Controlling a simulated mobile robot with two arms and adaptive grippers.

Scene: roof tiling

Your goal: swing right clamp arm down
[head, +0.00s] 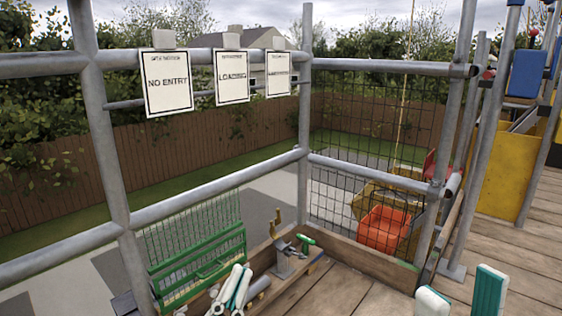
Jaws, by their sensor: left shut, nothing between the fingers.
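A grey metal clamp fixture (283,262) stands at the toe board in the scaffold corner. Two brass-coloured upright pieces (277,217) rise from its top; I cannot tell which is the right clamp arm. A green T-shaped handle (305,241) sits just right of the fixture. My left gripper (241,268), with white and teal fingers, is shut and empty. It appears left of the fixture, apart from it. My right gripper (461,284) shows two fingers spread wide at the bottom right, with nothing between them. It is well right of the fixture.
Scaffold rails (215,189) and uprights surround the corner. A green mesh panel (197,250) stands left, behind my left gripper. An orange bucket (384,229) shows behind black mesh. Three signs hang on the upper rail. Plank floor (378,300) lies clear between the grippers.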

